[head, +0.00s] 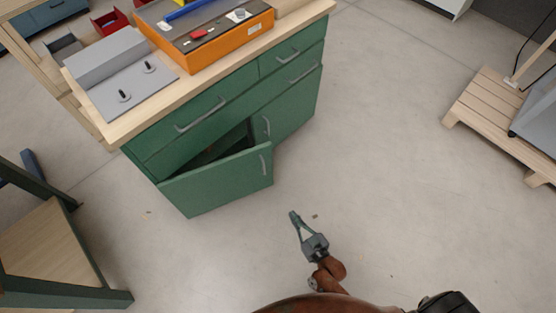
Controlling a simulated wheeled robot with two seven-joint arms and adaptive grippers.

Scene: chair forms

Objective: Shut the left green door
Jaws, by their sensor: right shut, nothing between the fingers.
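The left green door (222,184) of the green cabinet stands ajar, with a dark gap at its top and right side. Its metal handle (263,165) is near its right edge. The right green door (291,112) appears shut, with its own handle (267,126). My right gripper (294,215) is shut and empty, over the floor in front of the cabinet. It is below and right of the open door, apart from it. My left gripper is not in view.
The cabinet's wooden top (112,128) holds an orange tray (222,48) and a grey fixture (124,85). A dark green frame with a wooden shelf (42,245) stands at lower left. A wooden pallet (487,112) lies at right. The floor between is mostly clear.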

